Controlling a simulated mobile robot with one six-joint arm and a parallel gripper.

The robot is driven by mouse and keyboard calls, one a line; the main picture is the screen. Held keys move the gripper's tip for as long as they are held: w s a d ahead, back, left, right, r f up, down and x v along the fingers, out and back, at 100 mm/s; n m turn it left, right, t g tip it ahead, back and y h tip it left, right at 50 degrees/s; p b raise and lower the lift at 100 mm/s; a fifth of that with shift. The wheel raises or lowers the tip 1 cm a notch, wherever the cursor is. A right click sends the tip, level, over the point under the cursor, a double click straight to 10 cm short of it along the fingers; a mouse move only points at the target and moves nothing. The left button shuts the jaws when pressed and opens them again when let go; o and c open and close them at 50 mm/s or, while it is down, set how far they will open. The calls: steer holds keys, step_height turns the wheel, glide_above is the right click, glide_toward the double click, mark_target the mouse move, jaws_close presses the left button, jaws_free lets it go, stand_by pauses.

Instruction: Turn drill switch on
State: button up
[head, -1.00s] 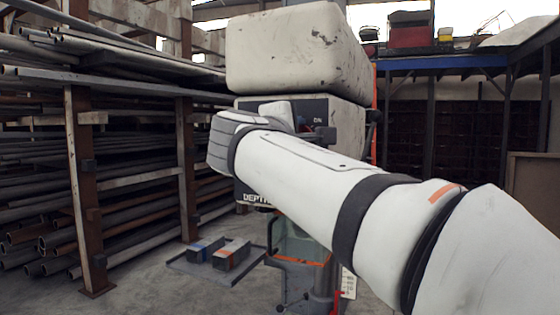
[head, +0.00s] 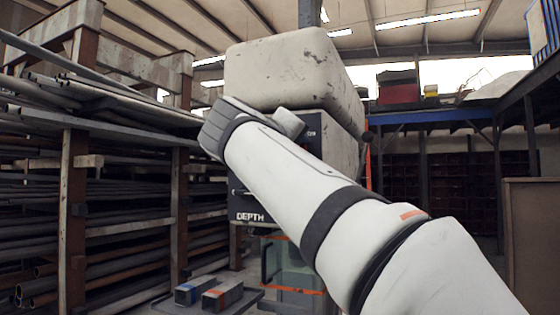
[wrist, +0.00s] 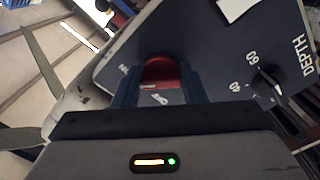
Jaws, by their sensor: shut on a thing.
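The drill is the large white and dark machine (head: 300,75) in the middle of the head view, with a dark front panel (head: 240,187) marked DEPTH. In the wrist view the panel (wrist: 215,55) looks tilted. A red switch (wrist: 160,72) sits on it, with ON lettered to its left and other lettering below it. My gripper (wrist: 159,84) has its two dark blue fingers on either side of the red switch, shut on it. In the head view my arm hides the switch and the fingers.
A dark DEPTH knob (wrist: 267,86) with numbers is to the right of the switch. A pipe rack (head: 110,190) stands at the left. Two metal blocks (head: 222,295) lie on a low tray below the drill. A blue-edged shelf (head: 425,117) is behind at right.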

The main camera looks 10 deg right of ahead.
steer(key=shift+f+m+b, duration=0.15)
steer(key=shift+m+b, duration=0.15)
steer(key=shift+m, duration=0.3)
steer(key=o, duration=1)
steer(key=shift+a, duration=0.1)
steer(key=v, duration=0.7)
steer(key=shift+s+a+b, duration=0.2)
steer(key=shift+s+b, duration=0.1)
